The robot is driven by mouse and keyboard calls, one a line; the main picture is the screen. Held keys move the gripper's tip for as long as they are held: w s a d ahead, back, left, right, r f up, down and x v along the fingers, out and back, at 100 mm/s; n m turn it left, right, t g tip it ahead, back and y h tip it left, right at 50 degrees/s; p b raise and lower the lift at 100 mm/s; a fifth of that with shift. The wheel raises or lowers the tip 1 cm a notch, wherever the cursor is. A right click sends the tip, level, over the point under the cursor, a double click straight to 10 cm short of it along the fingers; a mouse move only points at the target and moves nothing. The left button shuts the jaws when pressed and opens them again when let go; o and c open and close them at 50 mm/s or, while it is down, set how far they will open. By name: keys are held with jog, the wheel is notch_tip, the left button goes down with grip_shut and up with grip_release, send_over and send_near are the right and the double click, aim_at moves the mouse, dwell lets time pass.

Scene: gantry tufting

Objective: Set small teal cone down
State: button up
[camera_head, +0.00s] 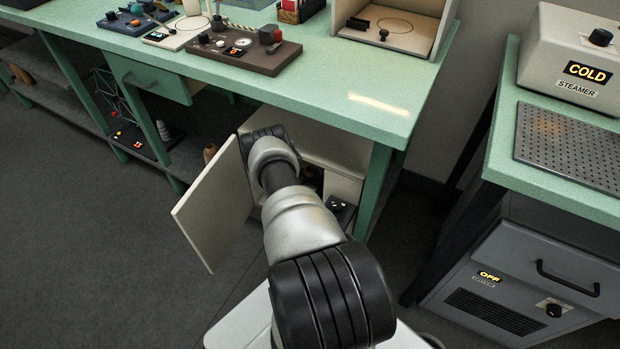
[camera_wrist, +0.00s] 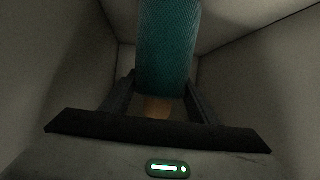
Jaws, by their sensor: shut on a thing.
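The small teal cone (camera_wrist: 167,50) shows in the wrist view as a teal, ribbed-looking body between my gripper's fingers. My gripper (camera_wrist: 158,95) is shut on it, with a dark finger on each side. A tan part (camera_wrist: 157,107) shows just below the teal. Pale walls close in around the cone on both sides and behind. The cone's top is cut off by the frame edge, and I cannot tell whether its base touches a surface. In the head view my arm reaches into the open cabinet under the green bench, and my gripper and the cone are hidden there.
The cabinet door (camera_head: 215,205) stands open to the left of my arm. The green bench top (camera_head: 330,95) is above, with a brown control panel (camera_head: 235,50). A bench leg (camera_head: 378,190) stands right of the cabinet. A steamer (camera_head: 575,60) sits on the right-hand bench.

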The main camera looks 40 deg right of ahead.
jog(key=shift+f, duration=0.15)
jog(key=o, duration=1.7)
jog(key=shift+r, duration=0.2)
jog(key=p+v, duration=0.4)
jog(key=v, duration=0.8)
jog(key=shift+a+f, duration=0.1)
